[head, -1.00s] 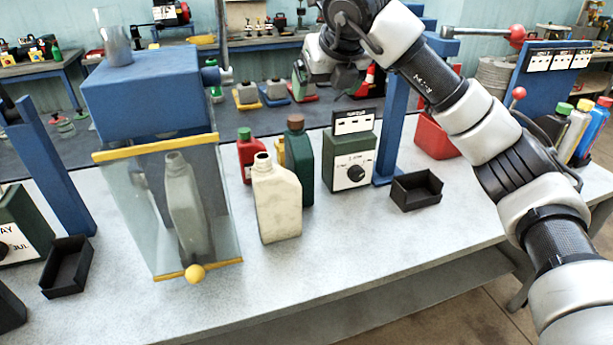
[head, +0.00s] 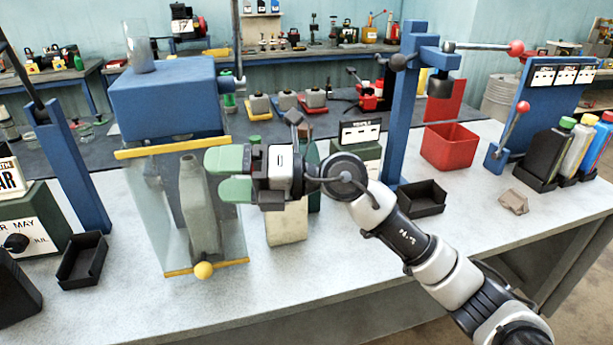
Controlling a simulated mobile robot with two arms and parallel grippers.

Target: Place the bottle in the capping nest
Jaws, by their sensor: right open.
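A grey bottle (head: 199,215) stands upright behind the clear, yellow-edged guard (head: 232,262) of the blue filling machine (head: 167,105). A cream bottle (head: 287,228) stands on the bench to its right, its top hidden by my right gripper. My right gripper (head: 214,176) is open, with green fingers pointing left. It appears in front of the guard, overlapping the grey bottle's edge; nothing shows between the fingers. A blue lever press (head: 400,100) with a red knob stands at the right. I cannot make out a capping nest for certain. My left gripper is out of view.
Black trays (head: 423,199) and (head: 82,259) sit on the bench, with a red bin (head: 449,147) behind. Several bottles (head: 578,148) stand in a black rack at the right, near a crumpled brown cloth (head: 514,201). The front bench strip is clear.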

